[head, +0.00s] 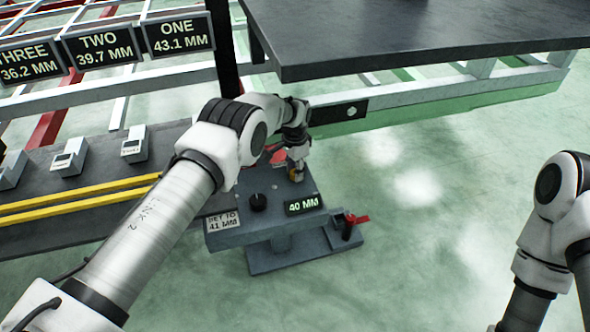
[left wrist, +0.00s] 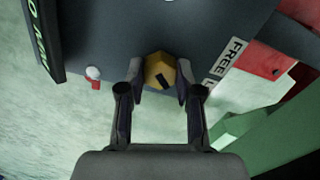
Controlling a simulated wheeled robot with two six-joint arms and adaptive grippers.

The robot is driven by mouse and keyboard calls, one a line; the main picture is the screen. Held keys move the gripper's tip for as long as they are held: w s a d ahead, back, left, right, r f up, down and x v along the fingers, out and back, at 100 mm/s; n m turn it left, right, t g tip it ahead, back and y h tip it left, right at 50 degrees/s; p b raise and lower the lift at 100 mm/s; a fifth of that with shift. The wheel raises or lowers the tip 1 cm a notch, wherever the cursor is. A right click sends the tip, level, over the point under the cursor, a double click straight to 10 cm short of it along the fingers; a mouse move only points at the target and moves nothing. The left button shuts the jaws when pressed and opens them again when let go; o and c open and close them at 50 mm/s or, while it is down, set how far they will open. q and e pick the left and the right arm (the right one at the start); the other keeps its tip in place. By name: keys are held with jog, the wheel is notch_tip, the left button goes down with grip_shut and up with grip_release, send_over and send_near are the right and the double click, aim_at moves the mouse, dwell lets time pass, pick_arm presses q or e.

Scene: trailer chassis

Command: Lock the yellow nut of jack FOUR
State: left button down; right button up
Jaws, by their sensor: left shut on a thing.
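The yellow nut (left wrist: 158,68) sits on the dark top plate of a jack station (left wrist: 110,25). My left gripper (left wrist: 160,75) is shut on it, one finger on each side. A dark mark on the nut points down and right in the left wrist view. Beside the nut is a "FREE" label (left wrist: 230,62); another label next to it is mostly hidden by a finger. In the head view the left gripper (head: 296,168) reaches down onto the nut (head: 296,174). The station's display (head: 304,205) reads 40 MM and a plate (head: 223,221) says "SET TO 41 MM". My right gripper is out of view.
A dark raised slab (head: 420,35) overhangs behind. Signs for ONE (head: 178,36), TWO (head: 102,49) and THREE (head: 30,62) are at upper left. The floor at right is clear.

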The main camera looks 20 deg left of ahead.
pick_arm(q)
jog(key=shift+f, duration=0.1)
jog(key=shift+s, duration=0.1)
dwell(0.3)
jog(key=c, duration=0.8)
grip_release()
notch_tip(320, 180, up, 8)
jog(key=shift+f, duration=0.2)
